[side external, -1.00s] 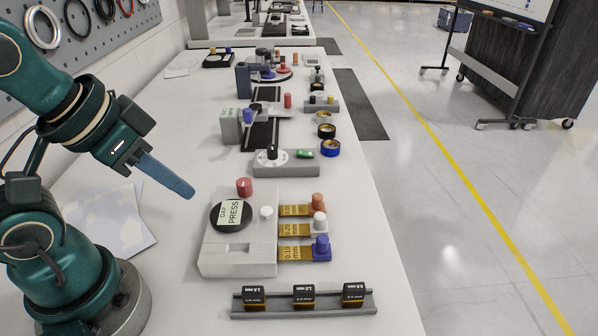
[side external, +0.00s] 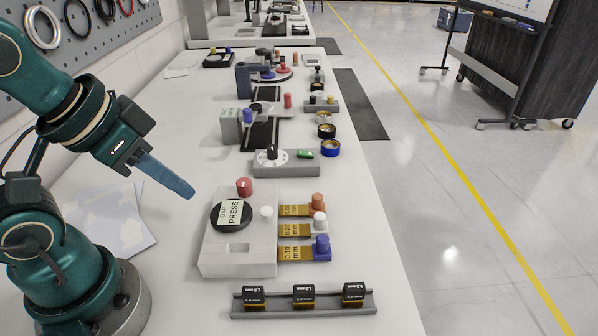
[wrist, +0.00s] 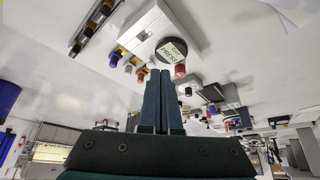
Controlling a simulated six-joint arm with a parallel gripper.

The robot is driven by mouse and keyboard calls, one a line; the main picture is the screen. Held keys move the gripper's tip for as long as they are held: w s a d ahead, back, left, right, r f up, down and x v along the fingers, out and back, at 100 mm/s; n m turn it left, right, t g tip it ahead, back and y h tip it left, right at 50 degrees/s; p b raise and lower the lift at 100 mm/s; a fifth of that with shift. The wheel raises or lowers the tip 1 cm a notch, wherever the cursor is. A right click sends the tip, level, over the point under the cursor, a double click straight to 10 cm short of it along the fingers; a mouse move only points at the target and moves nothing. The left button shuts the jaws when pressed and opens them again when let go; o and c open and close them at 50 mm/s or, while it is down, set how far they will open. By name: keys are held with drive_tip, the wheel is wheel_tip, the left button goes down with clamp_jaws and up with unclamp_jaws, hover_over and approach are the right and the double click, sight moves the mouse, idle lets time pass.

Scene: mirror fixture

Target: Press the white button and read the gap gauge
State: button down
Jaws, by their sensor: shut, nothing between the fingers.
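A pale grey gauge box (side external: 238,258) stands on the white bench, and it also shows in the wrist view (wrist: 148,24). On its top are a black disc (side external: 217,217) with a "GAP PRESS" label, a white button (side external: 267,212) and a red knob (side external: 244,187). Three yellow feeler tabs (side external: 293,230) marked in mm stick out of its right side, with orange, white and blue knobs (side external: 321,246). My gripper (side external: 190,193) is shut and empty, in the air up and left of the box, apart from it. In the wrist view its fingers (wrist: 166,75) lie side by side.
A grey rail (side external: 330,309) with three black blocks lies at the front. A grey dial fixture (side external: 270,160) with a green part stands behind the box, with more fixtures further back. White sheets (side external: 112,220) lie at left below my arm.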

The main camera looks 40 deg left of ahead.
idle(0.4)
drive_tip(key=m+t+y, duration=0.3)
drive_tip(key=m+y, duration=0.1)
drive_tip(key=m, duration=1.8)
hover_over(266, 212)
drive_tip(key=shift+s+d+r, duration=0.15)
drive_tip(key=shift+s+d, duration=0.05)
drive_tip(key=shift+s, duration=0.05)
drive_tip(key=shift+f, duration=4.45)
drive_tip(key=shift+f, duration=0.15)
